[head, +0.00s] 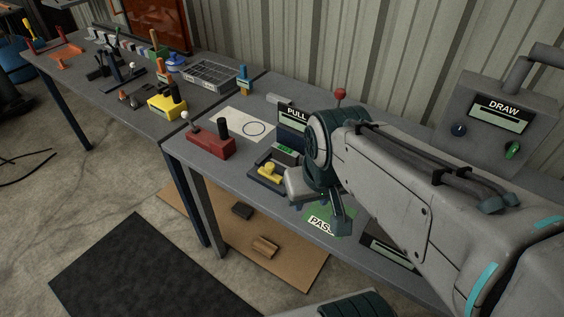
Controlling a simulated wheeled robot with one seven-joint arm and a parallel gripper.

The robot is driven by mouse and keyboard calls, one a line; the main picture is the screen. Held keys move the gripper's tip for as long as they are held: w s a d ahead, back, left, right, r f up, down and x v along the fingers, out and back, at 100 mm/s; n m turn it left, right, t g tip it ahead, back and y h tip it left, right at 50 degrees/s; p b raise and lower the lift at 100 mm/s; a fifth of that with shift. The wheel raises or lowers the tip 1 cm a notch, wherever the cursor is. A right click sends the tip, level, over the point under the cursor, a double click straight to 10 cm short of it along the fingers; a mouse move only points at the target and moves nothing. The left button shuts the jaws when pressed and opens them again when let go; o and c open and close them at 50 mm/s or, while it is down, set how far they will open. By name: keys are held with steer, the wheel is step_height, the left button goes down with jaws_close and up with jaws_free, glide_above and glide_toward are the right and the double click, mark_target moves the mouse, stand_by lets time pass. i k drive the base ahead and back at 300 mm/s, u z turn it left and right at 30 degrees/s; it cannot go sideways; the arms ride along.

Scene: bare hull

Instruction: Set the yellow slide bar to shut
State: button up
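A yellow slide bar (269,169) with a raised knob sits on a dark base near the front edge of the table. A small green label (285,150) shows just behind it; I cannot read its words. My gripper (322,212) is to the right of the slide bar, apart from it in the picture. Its fingers point down over the table beside a green PASS plate (322,222). My wrist hides part of the table behind, and I cannot make out the gap between the fingers.
A red block (210,142) with upright handles stands left of the slide bar. A PULL panel (292,128) stands behind it, partly covered by my arm. A DRAW box (491,122) is at the back right. A yellow block (167,107) is on the farther table.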

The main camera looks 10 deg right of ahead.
mark_target(267, 172)
steer(key=u, duration=0.55)
steer(key=k, duration=0.65)
steer(key=u, duration=0.5)
steer(key=i, duration=1.2)
steer(key=z, duration=0.95)
